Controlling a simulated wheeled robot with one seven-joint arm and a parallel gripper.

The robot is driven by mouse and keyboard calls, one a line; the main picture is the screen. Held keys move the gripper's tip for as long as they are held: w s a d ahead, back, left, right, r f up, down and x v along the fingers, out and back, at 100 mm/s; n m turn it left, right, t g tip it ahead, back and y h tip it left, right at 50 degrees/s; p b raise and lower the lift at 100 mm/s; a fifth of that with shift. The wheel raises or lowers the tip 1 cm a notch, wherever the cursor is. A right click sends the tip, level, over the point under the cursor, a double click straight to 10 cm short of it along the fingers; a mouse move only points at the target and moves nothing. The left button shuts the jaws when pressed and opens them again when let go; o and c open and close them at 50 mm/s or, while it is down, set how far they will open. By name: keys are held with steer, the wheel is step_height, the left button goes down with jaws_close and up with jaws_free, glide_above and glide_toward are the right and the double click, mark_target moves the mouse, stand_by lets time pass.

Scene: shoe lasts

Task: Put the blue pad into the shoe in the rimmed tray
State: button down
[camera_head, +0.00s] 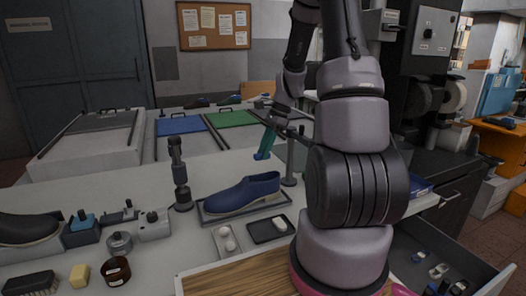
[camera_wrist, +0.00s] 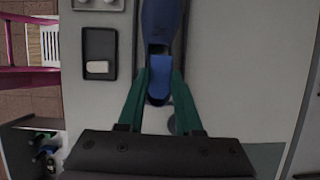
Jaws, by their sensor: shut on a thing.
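A dark blue shoe (camera_head: 245,195) with a pale sole lies in the dark rimmed tray (camera_head: 215,218) on the bench. In the wrist view the shoe (camera_wrist: 161,20) is at the top, its opening end toward my gripper. My gripper (camera_head: 263,150) has green fingers and hangs above the heel end of the shoe. In the wrist view my gripper (camera_wrist: 159,92) is shut on the blue pad (camera_wrist: 159,93), which points toward the shoe's opening. The pad's far end overlaps the shoe opening in that view. I cannot tell whether they touch.
A small black tray (camera_head: 259,238) with a white piece and a pale tray (camera_head: 218,236) with round pieces lie in front. A dark post (camera_head: 180,175) stands left of the shoe. Tools, jars and another shoe (camera_head: 28,227) fill the left bench. An open drawer is at the lower right.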

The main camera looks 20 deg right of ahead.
steer(key=shift+d, duration=0.15)
steer(key=shift+w+d+f, duration=0.1)
steer(key=shift+f, duration=3)
steer(key=c, duration=0.5)
jaws_free()
steer(key=shift+r, duration=0.1)
steer(key=shift+r, duration=3.9)
